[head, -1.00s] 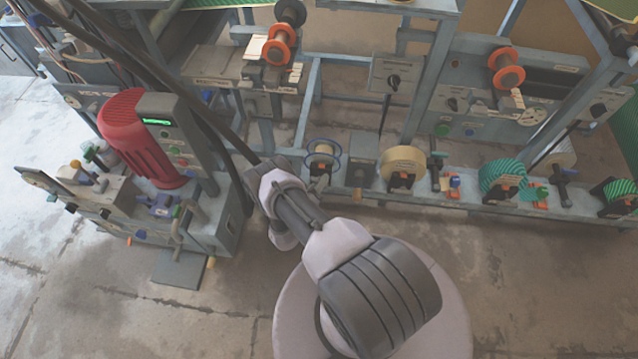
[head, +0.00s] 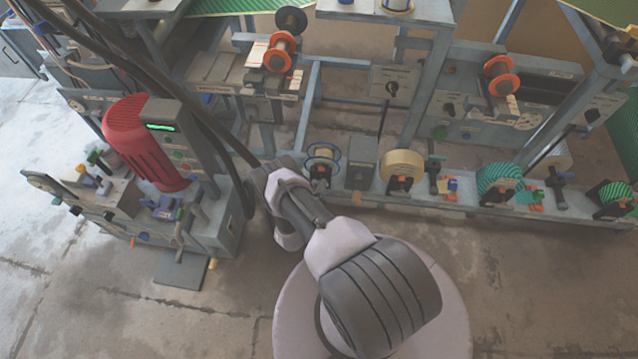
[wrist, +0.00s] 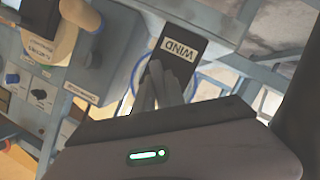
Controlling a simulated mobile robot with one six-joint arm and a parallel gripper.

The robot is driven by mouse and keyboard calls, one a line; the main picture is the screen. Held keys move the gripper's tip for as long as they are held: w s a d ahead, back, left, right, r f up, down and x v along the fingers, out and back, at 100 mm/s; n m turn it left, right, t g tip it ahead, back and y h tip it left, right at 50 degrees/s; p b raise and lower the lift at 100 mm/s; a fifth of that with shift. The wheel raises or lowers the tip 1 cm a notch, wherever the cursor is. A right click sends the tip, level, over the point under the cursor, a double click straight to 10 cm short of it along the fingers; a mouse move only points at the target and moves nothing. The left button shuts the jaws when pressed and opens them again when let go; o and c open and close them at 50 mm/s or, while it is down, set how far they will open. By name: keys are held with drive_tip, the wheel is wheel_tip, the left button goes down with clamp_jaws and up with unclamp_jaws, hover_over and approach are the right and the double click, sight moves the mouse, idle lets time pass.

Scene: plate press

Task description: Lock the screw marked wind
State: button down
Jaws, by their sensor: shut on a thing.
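In the wrist view a dark block carries a white label reading WIND (wrist: 180,49), upside down in the picture. My gripper (wrist: 168,88) is at this block, its grey fingers close together just below the label. It is shut on the screw marked wind, which the fingers mostly hide. How far the screw is turned cannot be seen. A blue ring shows behind the block.
A red motor housing (head: 142,142) on a grey machine stands at the left. Several spools and clamps line the lower rail, including a tan roll (head: 402,168) and a green spool (head: 498,183). A dark cable hangs close to my arm. The front concrete floor (head: 540,290) is clear.

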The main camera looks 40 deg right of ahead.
drive_tip(key=m+t+y+p, duration=0.1)
drive_tip(key=m+y+p, duration=0.1)
drive_tip(key=m+p, duration=0.1)
drive_tip(key=shift+r+m+t+p, duration=0.1)
drive_tip(key=shift+m+t+p, duration=0.2)
drive_tip(key=shift+m+t, duration=0.1)
drive_tip(key=m+t+y, duration=0.1)
drive_tip(key=m, duration=0.1)
drive_tip(key=m+t, duration=0.1)
drive_tip(key=shift+f+m+y, duration=0.2)
drive_tip(key=shift+m+y, duration=0.2)
drive_tip(key=m+t+y+b, duration=0.1)
drive_tip(key=m+t+b, duration=0.1)
drive_tip(key=m+b, duration=0.1)
drive_tip(key=shift+m+t, duration=0.3)
drive_tip(key=shift+m, duration=0.4)
drive_tip(key=shift+m+t+b, duration=0.7)
drive_tip(key=shift+m+b, duration=0.4)
drive_tip(key=shift+b, duration=0.1)
drive_tip(key=shift+r+m+t+b, duration=0.1)
drive_tip(key=shift+m+t+b, duration=0.2)
drive_tip(key=shift+m+b, duration=0.35)
drive_tip(key=shift+w+m, duration=0.1)
drive_tip(key=shift+m, duration=0.15)
drive_tip(key=c, duration=1.4)
unclamp_jaws()
drive_tip(key=shift+r, duration=0.1)
